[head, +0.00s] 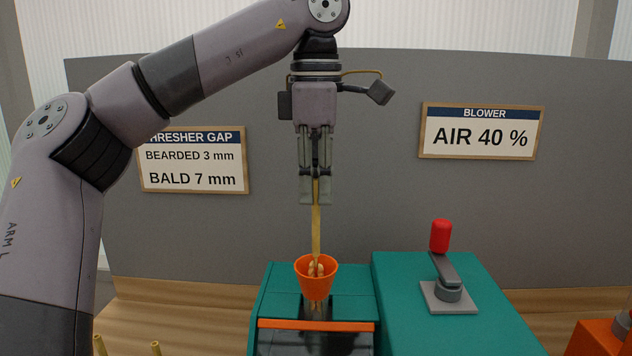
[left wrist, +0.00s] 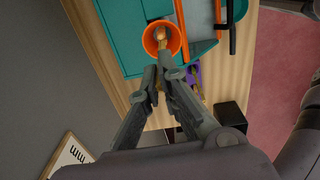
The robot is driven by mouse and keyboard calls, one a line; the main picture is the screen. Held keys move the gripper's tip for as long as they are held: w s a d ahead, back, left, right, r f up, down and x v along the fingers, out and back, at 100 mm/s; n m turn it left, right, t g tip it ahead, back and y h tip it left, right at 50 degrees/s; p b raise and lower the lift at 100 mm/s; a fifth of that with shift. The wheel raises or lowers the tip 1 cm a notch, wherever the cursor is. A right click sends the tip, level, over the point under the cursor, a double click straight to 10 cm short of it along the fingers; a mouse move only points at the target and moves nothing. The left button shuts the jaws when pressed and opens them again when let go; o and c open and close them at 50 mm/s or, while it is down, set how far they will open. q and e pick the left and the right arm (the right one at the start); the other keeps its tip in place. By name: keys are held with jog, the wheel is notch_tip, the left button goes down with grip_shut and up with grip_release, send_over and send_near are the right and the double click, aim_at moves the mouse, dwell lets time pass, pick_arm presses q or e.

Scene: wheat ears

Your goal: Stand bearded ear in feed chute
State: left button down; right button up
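The feed chute (head: 316,288) is an orange funnel-shaped cup on the front teal machine; it also shows in the left wrist view (left wrist: 176,42). My left gripper (head: 316,202) points straight down above the cup, its fingers closed on a straw-yellow stalk (head: 316,232). The stalk hangs upright, and its lower end with the pale ear (left wrist: 162,38) is inside the mouth of the cup. Whether the ear touches the cup's bottom is hidden, and I cannot make out its beard. The fingertips (left wrist: 161,74) are clear of the rim. My right gripper is out of view.
A teal box (head: 430,315) with a red-handled lever (head: 440,238) stands right of the chute. Signs hang on the grey panel (head: 360,100): thresher gap (head: 193,160) and blower (head: 482,131). Yellow stalk ends (head: 155,348) show at the lower left. An orange item (head: 600,338) is at lower right.

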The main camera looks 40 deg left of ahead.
pick_arm(q)
jog(key=shift+f+b, duration=2.55)
jog(key=shift+f, duration=1.3)
jog(key=c, duration=1.7)
grip_release()
notch_tip(320, 180, up, 12)
jog(key=shift+s+d+f, duration=0.1)
jog(key=shift+r, duration=0.2)
